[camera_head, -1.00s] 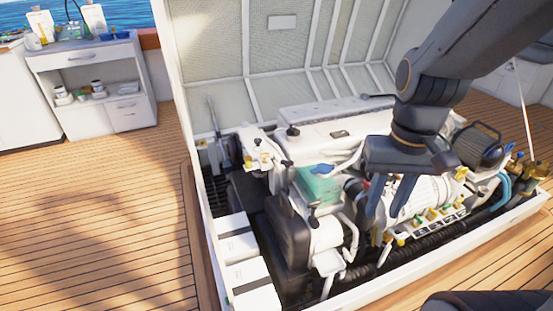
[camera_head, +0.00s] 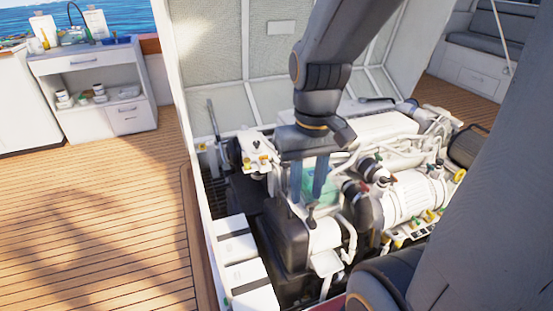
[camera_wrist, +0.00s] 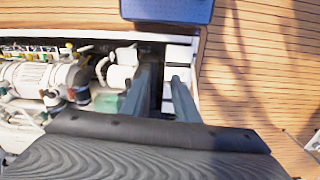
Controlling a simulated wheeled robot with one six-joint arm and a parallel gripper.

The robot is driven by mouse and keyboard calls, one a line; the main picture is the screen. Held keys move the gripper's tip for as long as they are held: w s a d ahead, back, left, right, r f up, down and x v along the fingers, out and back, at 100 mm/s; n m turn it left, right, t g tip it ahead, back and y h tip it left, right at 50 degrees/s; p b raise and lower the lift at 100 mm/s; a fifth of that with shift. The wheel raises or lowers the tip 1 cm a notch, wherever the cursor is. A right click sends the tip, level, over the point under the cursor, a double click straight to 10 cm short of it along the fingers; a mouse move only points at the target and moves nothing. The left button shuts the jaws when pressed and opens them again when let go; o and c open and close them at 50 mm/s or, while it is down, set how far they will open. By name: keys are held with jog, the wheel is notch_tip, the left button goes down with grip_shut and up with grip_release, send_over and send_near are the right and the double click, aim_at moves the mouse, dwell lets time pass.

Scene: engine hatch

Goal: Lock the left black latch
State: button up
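My gripper (camera_head: 308,182) points down over the left half of the engine in the head view, with its two blue-grey fingers apart and nothing seen between them. The fingers also show in the wrist view (camera_wrist: 161,92) with a gap between them. No contact with the engine is clear.
The engine lies in an open floor bay with a raised hatch lid (camera_head: 215,60) behind it. White boxes with black bands (camera_head: 239,248) stand at the bay's left. The wooden deck (camera_head: 100,220) at left is clear. A white cabinet (camera_head: 95,85) stands at the back left.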

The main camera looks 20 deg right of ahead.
jog(key=w+d+f+n+b, duration=0.2)
jog(key=w, duration=0.7)
jog(key=w+d+f+n+b, duration=0.1)
jog(key=w+d+f+n, duration=0.1)
jog(key=w, duration=0.6)
jog(key=w+d+f+n+b, duration=0.2)
jog(key=w+d+n, duration=0.1)
jog(key=w, duration=0.6)
jog(key=w+d+f+n+b, duration=0.1)
jog(key=w+d+f, duration=0.1)
jog(key=w+f, duration=0.2)
jog(key=w+d+f+n+b, duration=0.1)
jog(key=w+d+f+n, duration=0.1)
jog(key=w+f, duration=0.2)
jog(key=w+d+f+n+b, duration=0.1)
jog(key=w+f, duration=0.3)
jog(key=w, duration=0.4)
jog(key=shift+d+n, duration=0.7)
jog(key=shift+w+f, duration=0.2)
jog(key=shift+f, duration=0.05)
notch_tip(320, 180, down, 7)
jog(key=shift+f+b, duration=0.2)
jog(key=shift+b, duration=0.35)
grip_shut()
